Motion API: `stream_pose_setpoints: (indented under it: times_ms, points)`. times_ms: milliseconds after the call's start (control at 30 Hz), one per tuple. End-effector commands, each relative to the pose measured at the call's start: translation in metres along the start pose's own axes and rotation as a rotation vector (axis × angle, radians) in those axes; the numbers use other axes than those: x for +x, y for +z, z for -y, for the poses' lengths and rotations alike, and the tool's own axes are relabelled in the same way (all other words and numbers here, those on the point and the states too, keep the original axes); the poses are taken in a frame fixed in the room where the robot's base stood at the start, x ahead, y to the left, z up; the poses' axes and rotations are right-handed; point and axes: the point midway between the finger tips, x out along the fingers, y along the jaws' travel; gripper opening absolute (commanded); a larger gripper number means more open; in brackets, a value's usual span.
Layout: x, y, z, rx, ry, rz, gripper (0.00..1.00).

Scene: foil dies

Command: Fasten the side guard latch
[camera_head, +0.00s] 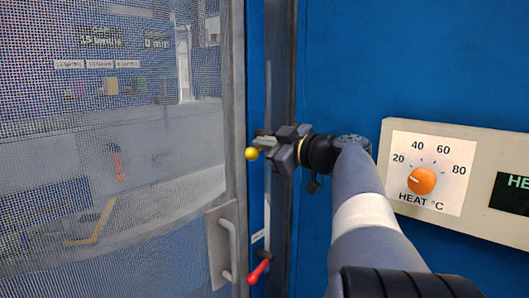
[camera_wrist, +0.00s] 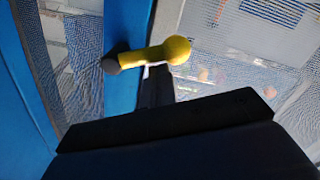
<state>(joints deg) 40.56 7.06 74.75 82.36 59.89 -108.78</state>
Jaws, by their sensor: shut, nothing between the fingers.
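A yellow ball-ended lever (camera_head: 252,154) sits on the blue post beside the mesh guard door (camera_head: 234,120); I take it for a latch. In the wrist view the lever (camera_wrist: 142,56) runs from a dark round pivot to its yellow ball. My gripper (camera_head: 270,143) is shut and empty, right beside the lever; I cannot tell whether they touch. In the wrist view its dark body (camera_wrist: 165,118) fills the bottom, with a finger close below the lever. A second lever with a red grip (camera_head: 260,271) is lower on the post. The door appears closed against the post.
A metal pull handle (camera_head: 228,250) stands out from the door frame, left of the red grip. A heater panel (camera_head: 455,125) with an orange dial (camera_head: 422,181) is on the blue wall (camera_head: 420,60) at right. Behind the mesh, machinery and small displays show dimly.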

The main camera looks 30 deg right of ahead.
Motion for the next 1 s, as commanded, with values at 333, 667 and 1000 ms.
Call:
stream_pose_setpoints:
  times_ms: [333, 667, 1000]
  points:
    - [0.001, 0.017, 0.008, -0.155, 0.009, -0.001, 0.00]
    - [0.002, 0.026, 0.009, -0.331, 0.017, 0.000, 0.00]
    - [0.002, 0.039, 0.009, -0.554, 0.028, 0.000, 0.00]
